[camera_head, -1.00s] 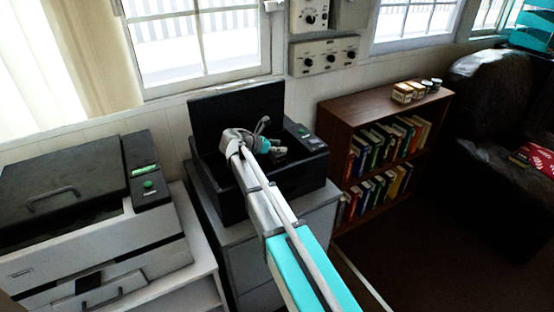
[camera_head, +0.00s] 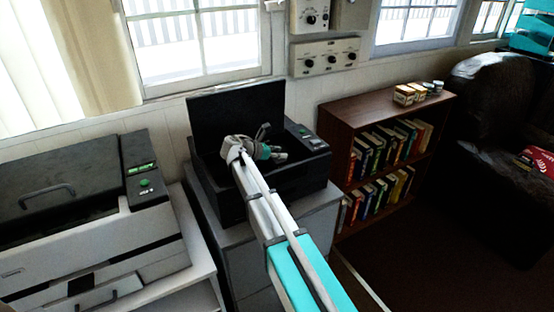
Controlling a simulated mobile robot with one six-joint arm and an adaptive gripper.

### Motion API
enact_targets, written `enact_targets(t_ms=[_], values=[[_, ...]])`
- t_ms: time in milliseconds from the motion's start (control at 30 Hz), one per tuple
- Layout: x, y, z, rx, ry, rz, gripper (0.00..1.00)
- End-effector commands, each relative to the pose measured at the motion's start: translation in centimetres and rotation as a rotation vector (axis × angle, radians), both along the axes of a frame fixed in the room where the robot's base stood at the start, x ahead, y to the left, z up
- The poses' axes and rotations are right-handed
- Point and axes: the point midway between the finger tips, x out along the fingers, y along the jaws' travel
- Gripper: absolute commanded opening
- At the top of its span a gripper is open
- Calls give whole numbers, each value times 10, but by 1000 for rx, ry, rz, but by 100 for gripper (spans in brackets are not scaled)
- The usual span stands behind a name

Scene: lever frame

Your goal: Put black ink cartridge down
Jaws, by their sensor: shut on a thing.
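My gripper (camera_head: 279,155) is at the end of my outstretched arm, at the open black printer (camera_head: 290,183). The printer's lid (camera_head: 237,115) stands raised behind it. My gripper is over the printer's inside, left of its control panel. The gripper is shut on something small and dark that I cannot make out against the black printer. The black ink cartridge does not show clearly as a separate thing.
A large grey and black machine (camera_head: 70,225) stands on a white stand at left. A brown bookshelf (camera_head: 340,120) with books and small boxes (camera_head: 405,95) is at right. A dark armchair (camera_head: 490,110) stands far right. The wall with control boxes (camera_head: 325,58) is behind the printer.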

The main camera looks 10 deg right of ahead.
Motion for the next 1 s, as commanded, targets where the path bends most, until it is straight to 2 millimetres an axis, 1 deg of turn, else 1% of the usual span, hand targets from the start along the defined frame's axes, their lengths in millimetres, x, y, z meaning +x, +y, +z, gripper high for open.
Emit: enact_targets(t_ms=[33, 100, 467, 633, 667, 800, 833, 1000], values=[[0, 0, -6, 0, 0, 0, 6], [0, 0, -7, 0, 0, 0, 6], [0, -1, -7, 0, 0, -1, 6], [0, -1, -11, 0, -1, -1, 6], [0, -1, -10, 0, -1, -1, 58], [0, -1, -10, 0, -1, -1, 84], [0, -1, -10, 0, -1, -1, 89], [0, -1, -10, 0, 0, -2, 89]])
